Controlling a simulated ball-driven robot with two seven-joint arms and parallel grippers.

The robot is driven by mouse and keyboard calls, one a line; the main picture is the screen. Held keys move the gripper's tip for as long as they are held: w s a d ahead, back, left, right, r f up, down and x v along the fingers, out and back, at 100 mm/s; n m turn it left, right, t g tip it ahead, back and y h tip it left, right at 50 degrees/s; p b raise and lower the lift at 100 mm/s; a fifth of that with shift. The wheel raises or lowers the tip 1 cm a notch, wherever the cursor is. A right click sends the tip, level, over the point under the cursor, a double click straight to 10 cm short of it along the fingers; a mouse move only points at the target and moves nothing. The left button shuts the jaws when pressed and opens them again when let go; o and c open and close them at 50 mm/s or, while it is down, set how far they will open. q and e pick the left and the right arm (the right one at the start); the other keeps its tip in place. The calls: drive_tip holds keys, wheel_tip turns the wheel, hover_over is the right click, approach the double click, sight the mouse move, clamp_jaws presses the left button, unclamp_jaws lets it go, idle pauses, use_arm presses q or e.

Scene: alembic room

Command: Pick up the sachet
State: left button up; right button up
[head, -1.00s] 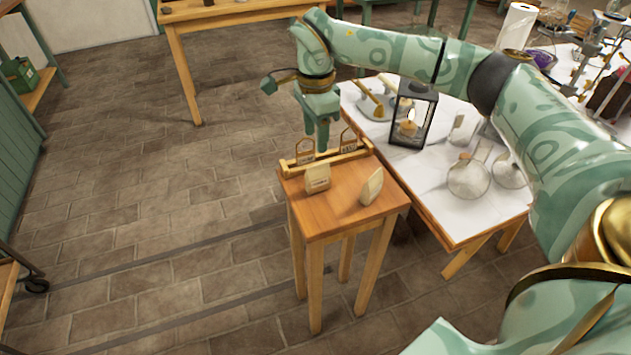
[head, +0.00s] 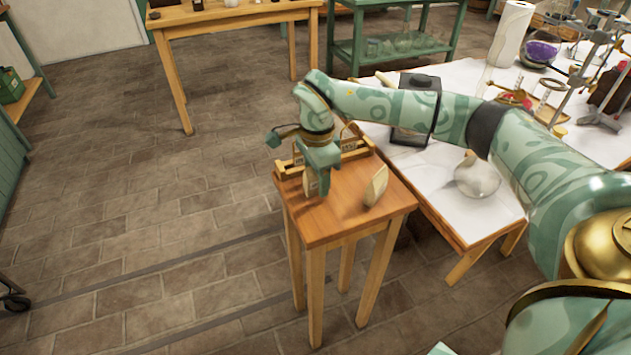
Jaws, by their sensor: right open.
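Two small cream sachets stand on a small wooden stand. The left sachet (head: 310,183) is mostly hidden behind my right gripper (head: 322,188). The right sachet (head: 376,186) stands tilted and clear of the gripper. My right gripper is open and points down, its fingers low at the left sachet. I cannot tell whether the fingers touch it. My left gripper is not in view.
A wooden rack (head: 357,150) lies along the back of the stand (head: 340,217). A white-topped table (head: 440,195) stands close on the right, with a dark lantern (head: 415,105) and a round flask (head: 477,178).

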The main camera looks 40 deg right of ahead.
clamp_jaws()
drive_tip(key=shift+r, duration=0.1)
